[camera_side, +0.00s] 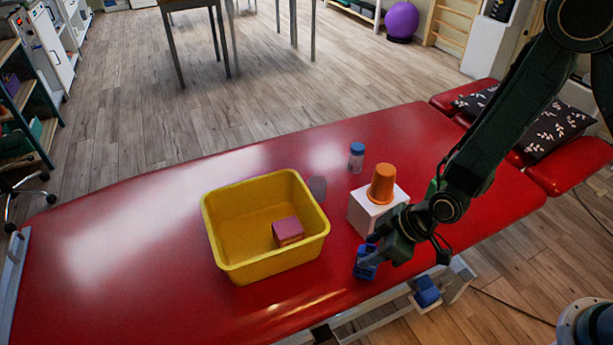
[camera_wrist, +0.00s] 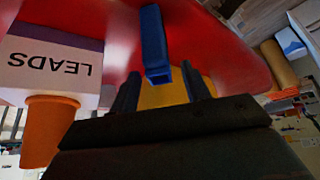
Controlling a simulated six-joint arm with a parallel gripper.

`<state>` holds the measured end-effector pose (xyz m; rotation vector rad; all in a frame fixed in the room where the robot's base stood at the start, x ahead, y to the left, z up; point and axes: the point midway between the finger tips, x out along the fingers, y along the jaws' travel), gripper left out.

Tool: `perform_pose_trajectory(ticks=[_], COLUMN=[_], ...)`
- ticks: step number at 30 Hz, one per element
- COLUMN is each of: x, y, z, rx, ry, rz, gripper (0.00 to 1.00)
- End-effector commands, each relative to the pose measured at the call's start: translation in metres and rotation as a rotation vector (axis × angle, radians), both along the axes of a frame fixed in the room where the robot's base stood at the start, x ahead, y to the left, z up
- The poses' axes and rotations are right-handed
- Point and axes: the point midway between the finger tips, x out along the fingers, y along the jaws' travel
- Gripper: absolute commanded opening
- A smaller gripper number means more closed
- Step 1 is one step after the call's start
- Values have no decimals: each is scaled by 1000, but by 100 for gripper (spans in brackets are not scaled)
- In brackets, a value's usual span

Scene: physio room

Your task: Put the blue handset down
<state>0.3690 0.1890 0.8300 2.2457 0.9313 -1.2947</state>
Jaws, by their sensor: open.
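The blue handset (camera_side: 366,264) is at the near edge of the red couch, right below my gripper (camera_side: 375,243). It appears to rest on the red surface; its exact contact is hard to tell. In the wrist view the handset (camera_wrist: 154,45) stands out ahead between the two dark fingers of my gripper (camera_wrist: 160,72). The fingers are apart, with a gap on each side of the handset. In the side view my gripper partly hides the handset's upper part.
A white box (camera_side: 361,214) marked LEADS carries an upturned orange cup (camera_side: 382,184) close behind my gripper. A yellow tub (camera_side: 215,222) holding a pink block (camera_side: 287,231) is to the left. A blue-capped jar (camera_side: 356,158) stands behind. The couch's left end is clear.

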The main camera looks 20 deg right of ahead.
Motion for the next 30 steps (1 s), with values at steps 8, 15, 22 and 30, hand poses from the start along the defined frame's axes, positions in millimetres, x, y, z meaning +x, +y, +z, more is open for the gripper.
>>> perform_pose_trajectory(ticks=[8,15,22,30], x=[-10,-18,-27,-35], y=[-10,-19,-27,-36], z=[25,47,67,87], rx=[1,2,1,0], ry=[-2,-4,-2,-3], rz=[-1,-1,-2,-1], gripper=[47,47,47,47])
